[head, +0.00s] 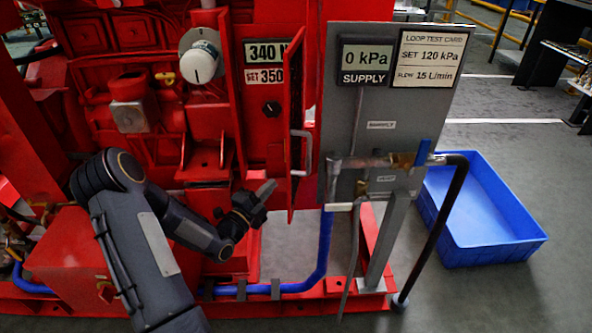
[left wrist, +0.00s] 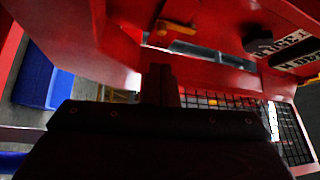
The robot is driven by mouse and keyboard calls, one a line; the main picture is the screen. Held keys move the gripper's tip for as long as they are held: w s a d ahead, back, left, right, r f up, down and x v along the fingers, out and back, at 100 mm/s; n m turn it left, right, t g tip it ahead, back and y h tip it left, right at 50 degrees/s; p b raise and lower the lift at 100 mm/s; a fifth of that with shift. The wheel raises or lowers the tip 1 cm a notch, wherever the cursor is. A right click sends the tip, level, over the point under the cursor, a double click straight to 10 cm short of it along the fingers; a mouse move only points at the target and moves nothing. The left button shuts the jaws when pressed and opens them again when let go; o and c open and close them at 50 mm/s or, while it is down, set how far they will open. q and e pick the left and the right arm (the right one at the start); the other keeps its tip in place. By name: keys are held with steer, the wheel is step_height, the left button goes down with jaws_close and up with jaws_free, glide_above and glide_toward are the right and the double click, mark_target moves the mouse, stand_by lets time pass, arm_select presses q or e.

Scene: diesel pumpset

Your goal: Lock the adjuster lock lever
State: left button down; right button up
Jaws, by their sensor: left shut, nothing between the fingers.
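My left gripper (head: 266,190) is shut and empty, in front of the red panel and below its black knob (head: 271,108). In the left wrist view its closed fingers (left wrist: 160,82) point up toward a red housing with an opening. A yellow-orange lever (left wrist: 176,28) lies at the upper edge of that opening, beyond the fingertips and apart from them. It may be the adjuster lock lever; I cannot tell for certain. In the head view I cannot make this lever out. My right gripper is not in view.
A red door with a pale handle (head: 303,152) stands open close right of my left gripper. The readout (head: 266,52) shows 340 above a SET 350 label (head: 265,76). The grey supply panel (head: 385,120) stands further right. A blue tray (head: 480,245) lies on the floor.

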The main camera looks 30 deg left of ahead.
arm_select(q)
steer(key=w, duration=0.3)
steer(key=w+r+b, duration=0.1)
steer(key=w, duration=0.2)
steer(key=w+d+b, duration=0.1)
steer(key=w, duration=0.2)
steer(key=shift+w+r, duration=0.35)
steer(key=shift+w, duration=0.05)
steer(key=shift+a, duration=0.1)
